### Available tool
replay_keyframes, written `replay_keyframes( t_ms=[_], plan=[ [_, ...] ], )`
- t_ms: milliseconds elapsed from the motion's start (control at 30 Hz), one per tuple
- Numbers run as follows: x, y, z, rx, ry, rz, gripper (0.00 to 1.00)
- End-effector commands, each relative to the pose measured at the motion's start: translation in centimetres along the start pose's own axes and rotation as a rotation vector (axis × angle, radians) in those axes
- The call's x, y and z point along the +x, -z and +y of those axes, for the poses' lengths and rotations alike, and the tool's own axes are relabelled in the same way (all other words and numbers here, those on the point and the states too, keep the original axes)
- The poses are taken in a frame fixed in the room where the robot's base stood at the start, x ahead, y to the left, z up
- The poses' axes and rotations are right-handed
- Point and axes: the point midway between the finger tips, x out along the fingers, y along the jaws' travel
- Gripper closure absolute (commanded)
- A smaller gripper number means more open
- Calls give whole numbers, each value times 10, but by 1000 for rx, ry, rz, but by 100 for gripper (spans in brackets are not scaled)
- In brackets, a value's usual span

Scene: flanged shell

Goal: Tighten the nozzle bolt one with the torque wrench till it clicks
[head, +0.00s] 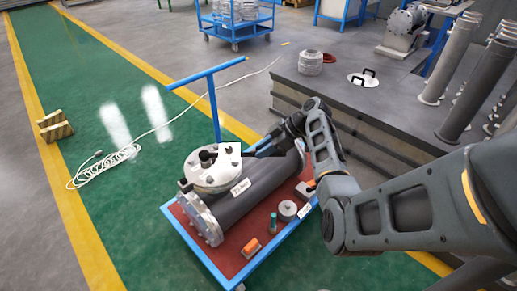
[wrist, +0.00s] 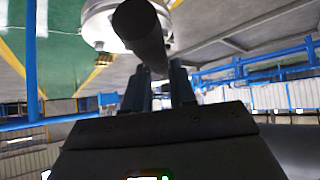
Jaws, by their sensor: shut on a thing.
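The nozzle (head: 212,178) has a pale round flange on top of the grey shell (head: 255,190), with dark bolt-like parts on it. I cannot tell which is bolt one. My gripper (head: 262,147) is to the right of the flange, above the shell. In the wrist view my gripper (wrist: 158,85) is shut on a dark round bar, the torque wrench (wrist: 145,30), which points away toward a pale round flange (wrist: 100,22). The wrench's far end is hidden, so I cannot tell whether it touches a bolt.
The shell lies on a blue-framed cart (head: 208,262) with a red bed. An orange block (head: 250,247), a teal cylinder (head: 273,222) and a grey disc (head: 288,210) lie in front of it. A dark bench (head: 350,115) stands behind right. A white cable (head: 95,172) lies on the green floor.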

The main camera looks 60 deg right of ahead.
Motion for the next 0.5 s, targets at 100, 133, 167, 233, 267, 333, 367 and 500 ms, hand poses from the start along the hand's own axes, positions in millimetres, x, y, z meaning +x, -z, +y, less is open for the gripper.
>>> replay_keyframes(
  t_ms=[100,133,167,233,267,333,367,500],
  plan=[
    [-1,2,1,-2,-2,2,100],
    [0,1,1,-1,-1,3,100],
    [0,1,1,-1,-1,4,100],
    [0,0,1,0,1,8,100],
    [0,0,1,1,3,11,100],
    [2,-3,1,2,5,13,100],
    [4,-5,1,2,5,12,100],
    [12,-14,0,1,5,12,100]
  ],
)
